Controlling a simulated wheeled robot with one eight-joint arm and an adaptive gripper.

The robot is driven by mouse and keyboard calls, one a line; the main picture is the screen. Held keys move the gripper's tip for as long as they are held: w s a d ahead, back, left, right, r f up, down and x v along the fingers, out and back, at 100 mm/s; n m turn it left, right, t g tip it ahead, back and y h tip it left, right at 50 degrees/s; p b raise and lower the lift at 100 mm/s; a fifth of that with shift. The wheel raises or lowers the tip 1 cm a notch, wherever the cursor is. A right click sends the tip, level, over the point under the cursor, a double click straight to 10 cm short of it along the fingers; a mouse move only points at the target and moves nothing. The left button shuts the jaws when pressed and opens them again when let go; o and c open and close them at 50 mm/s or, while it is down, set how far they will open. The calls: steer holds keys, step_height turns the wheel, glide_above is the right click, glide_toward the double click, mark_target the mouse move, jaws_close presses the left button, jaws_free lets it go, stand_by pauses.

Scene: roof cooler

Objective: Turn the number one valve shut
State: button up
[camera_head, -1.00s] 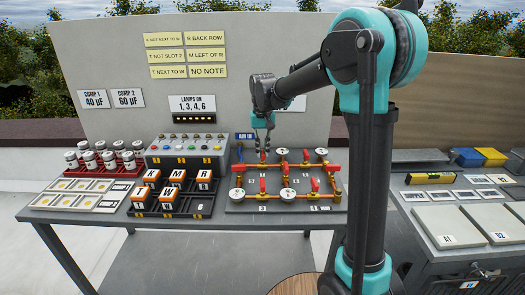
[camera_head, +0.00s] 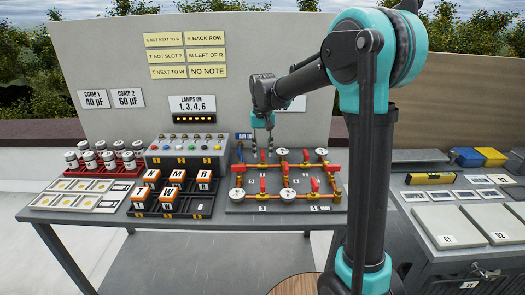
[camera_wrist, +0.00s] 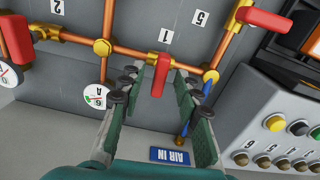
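The number one valve has a red handle (camera_wrist: 160,76), seen in the wrist view beside the tag marked 1 (camera_wrist: 166,37). The handle lies across its copper pipe (camera_wrist: 130,50). My gripper (camera_wrist: 155,90) is open, with its two fingers spread on either side of the handle and gaps showing on both sides. In the head view my gripper (camera_head: 262,154) hangs over the back row of the pipe panel (camera_head: 240,206), at its left part.
Other red handles (camera_wrist: 265,18) and a gauge (camera_wrist: 96,97) stand close by. A blue AIR IN sign (camera_wrist: 170,156) is near the fingers. The lamp box (camera_head: 187,148) stands left of the panel, with orange blocks (camera_head: 168,195) in front of it.

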mark_target(262, 152)
step_height(262, 152, up, 12)
stand_by(0.6)
